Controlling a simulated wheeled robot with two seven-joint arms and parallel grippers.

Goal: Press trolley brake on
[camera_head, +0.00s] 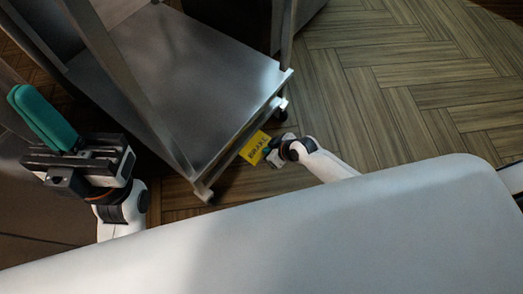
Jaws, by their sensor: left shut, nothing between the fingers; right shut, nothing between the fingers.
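The metal trolley (190,85) stands ahead of me, its lower shelf and frame showing from above. A yellow pedal with dark lettering, the brake (254,148), sticks out low beside the trolley's near right edge. My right gripper (270,153) is low by the pedal's right end, small and partly hidden by its own wrist. It looks shut, and I cannot tell whether it touches the pedal. My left gripper (42,118) is raised at the left with its teal fingers together, shut and empty, apart from the trolley in the picture.
Trolley posts (284,35) rise at its corners, and a caster (282,112) shows under the right corner. Wood floor (400,95) is open to the right. A dark cabinet-like surface (35,200) is at the left.

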